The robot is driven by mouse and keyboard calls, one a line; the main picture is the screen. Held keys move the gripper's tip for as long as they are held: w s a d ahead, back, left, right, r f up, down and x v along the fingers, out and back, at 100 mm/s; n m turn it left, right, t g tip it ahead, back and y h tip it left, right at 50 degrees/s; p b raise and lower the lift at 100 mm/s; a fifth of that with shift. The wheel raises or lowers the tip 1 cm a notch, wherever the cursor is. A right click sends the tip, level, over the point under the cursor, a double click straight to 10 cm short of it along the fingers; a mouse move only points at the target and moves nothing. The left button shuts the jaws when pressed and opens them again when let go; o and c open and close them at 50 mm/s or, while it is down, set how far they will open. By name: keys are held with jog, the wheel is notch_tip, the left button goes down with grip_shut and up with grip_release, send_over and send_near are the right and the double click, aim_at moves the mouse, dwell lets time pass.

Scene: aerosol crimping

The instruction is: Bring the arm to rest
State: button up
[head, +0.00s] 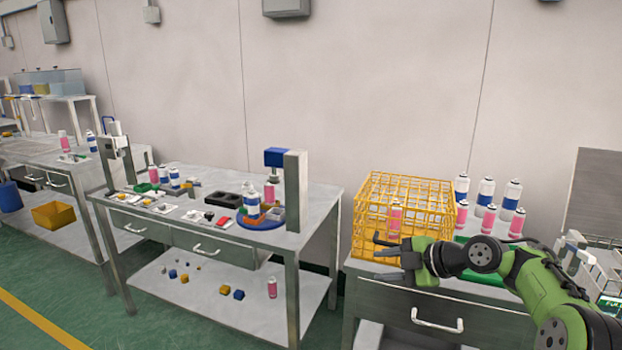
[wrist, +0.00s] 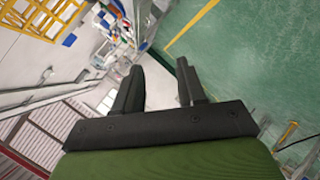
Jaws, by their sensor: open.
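My gripper (head: 376,258) is at the end of my green arm, on the right of the head view, in front of the yellow wire crate. Its two dark fingers are apart and point left. In the wrist view, my gripper (wrist: 162,90) shows both fingers spread with nothing between them. Green floor and the edges of workstations lie beyond the fingers there.
The middle bench (head: 325,198) holds a blue-topped press (head: 296,190), cans and small parts. A yellow bin (head: 54,215) sits far left.

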jog(key=s+a+r+m+g+h, duration=0.1)
jog(key=s+a+m+h, duration=0.3)
jog(key=s, duration=0.5)
jog(key=s+a+r+m+g+h, duration=0.1)
jog(key=s+a+m+h, duration=0.15)
jog(key=s+m, duration=0.5)
jog(key=s+d+f+m+h, duration=0.15)
jog(key=s+m, duration=0.35)
jog(key=s, duration=0.5)
jog(key=s+d+f+m+h, duration=0.1)
jog(key=s+d+f+m, duration=0.2)
jog(key=s+m, duration=0.55)
notch_tip(320, 180, up, 16)
jog(key=s+n+p, duration=0.1)
jog(key=n+p, duration=0.2)
jog(key=p, duration=1.3)
jog(key=shift+s+r+p, duration=0.2)
jog(key=shift+s+p, duration=0.05)
jog(key=shift+p, duration=0.1)
